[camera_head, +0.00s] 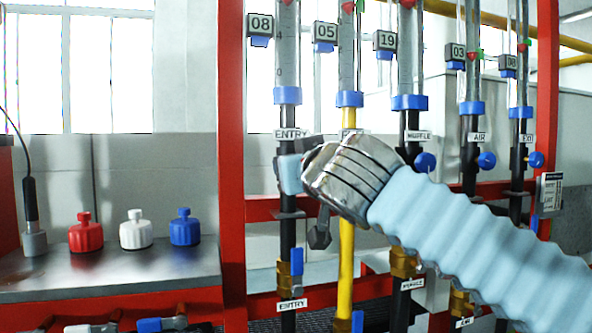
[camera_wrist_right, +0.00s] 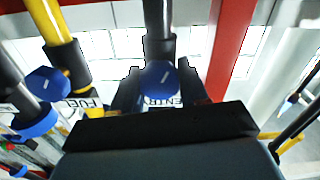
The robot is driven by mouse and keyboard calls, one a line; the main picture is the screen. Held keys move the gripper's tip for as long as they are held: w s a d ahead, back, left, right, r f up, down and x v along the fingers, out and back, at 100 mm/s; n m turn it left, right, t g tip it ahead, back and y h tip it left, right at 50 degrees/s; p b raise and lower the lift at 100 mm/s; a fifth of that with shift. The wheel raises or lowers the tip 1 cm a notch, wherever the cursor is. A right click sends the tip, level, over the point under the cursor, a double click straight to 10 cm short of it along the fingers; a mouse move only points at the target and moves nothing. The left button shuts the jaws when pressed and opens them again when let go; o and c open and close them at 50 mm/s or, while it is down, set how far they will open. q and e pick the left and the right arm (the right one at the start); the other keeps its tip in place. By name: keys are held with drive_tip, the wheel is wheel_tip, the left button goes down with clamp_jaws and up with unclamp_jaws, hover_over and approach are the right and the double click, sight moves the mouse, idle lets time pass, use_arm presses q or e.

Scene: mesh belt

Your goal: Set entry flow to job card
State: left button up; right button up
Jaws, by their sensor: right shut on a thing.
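The entry flow tube (camera_head: 288,50) is the leftmost tube, with a blue collar, an ENTRY label and a counter (camera_head: 260,25) reading 08. My right gripper (camera_head: 290,170) reaches in from the right and is shut at the entry valve just below that label. In the right wrist view the blue entry knob (camera_wrist_right: 160,78) sits between the dark fingers (camera_wrist_right: 158,90), with the ENTRY label partly covered. The job card (camera_head: 551,191) hangs on the red post at the right; its text is too small to read. My left gripper is not in view.
Neighbouring tubes have counters reading 05 (camera_head: 326,32), 19 (camera_head: 386,40), 03 and 08. The fuel knob (camera_wrist_right: 48,84) is close beside my right gripper. Red, white and blue knobbed pieces (camera_head: 136,230) stand on a grey bench at the left. A yellow pipe (camera_head: 346,270) runs behind my wrist.

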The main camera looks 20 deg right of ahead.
drive_tip(key=o, duration=1.1)
drive_tip(key=shift+c, duration=0.2)
drive_tip(key=shift+s, duration=0.1)
drive_tip(key=s+b, duration=0.2)
drive_tip(key=s, duration=1.1)
drive_tip(key=shift+s+d+b, duration=0.2)
drive_tip(key=shift+s+b, duration=0.15)
drive_tip(key=shift+c, duration=0.4)
